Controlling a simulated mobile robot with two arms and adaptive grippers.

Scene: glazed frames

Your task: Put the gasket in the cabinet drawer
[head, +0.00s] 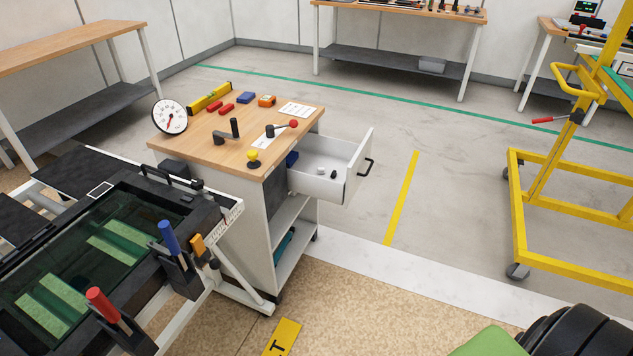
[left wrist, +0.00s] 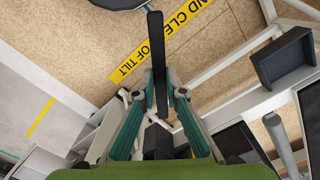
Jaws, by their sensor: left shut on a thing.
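My left gripper (left wrist: 160,94) shows only in the left wrist view. Its teal fingers are shut on a thin black piece (left wrist: 157,50), seen nearly edge-on, which I take to be the gasket. The piece stands up from between the fingertips, clear of other things. In the head view the cabinet (head: 255,215) is white with a wooden top. Its upper drawer (head: 326,190) is pulled open to the right, with a dark handle (head: 366,166). A few small items lie inside the drawer. My right gripper is not in view.
A glazed frame bench (head: 95,265) stands at left. A yellow trolley (head: 525,220) stands at right. Floor between drawer and trolley is clear.

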